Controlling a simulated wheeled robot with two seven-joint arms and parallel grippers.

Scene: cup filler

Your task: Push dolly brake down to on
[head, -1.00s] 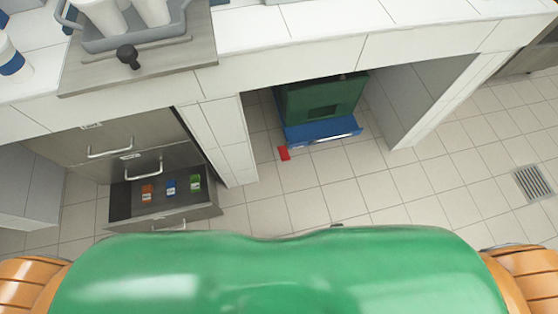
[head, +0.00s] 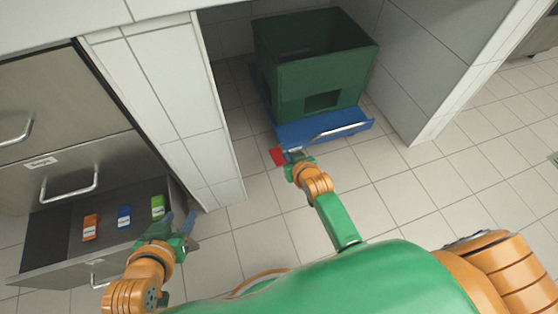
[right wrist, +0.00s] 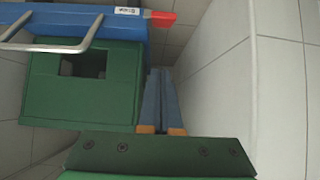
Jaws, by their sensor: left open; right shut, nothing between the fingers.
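The blue dolly (head: 322,128) stands on the floor under the counter with a green crate (head: 315,65) on it. Its red brake pedal (head: 277,157) sticks out at the dolly's near left corner. In the right wrist view the pedal (right wrist: 161,18) shows at the top, beside a small white label on the dolly (right wrist: 90,22). My right gripper (head: 292,153) is shut and empty, and overlaps the pedal's right side in the head view. In the right wrist view its fingertips (right wrist: 159,70) are apart from the pedal. My left gripper (head: 177,226) is open and empty by the drawer.
An open drawer (head: 55,245) with orange, blue and green boxes (head: 124,216) is at left, close to my left gripper. White tiled counter walls (head: 165,100) flank the dolly's bay. The tiled floor at right (head: 440,190) is clear.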

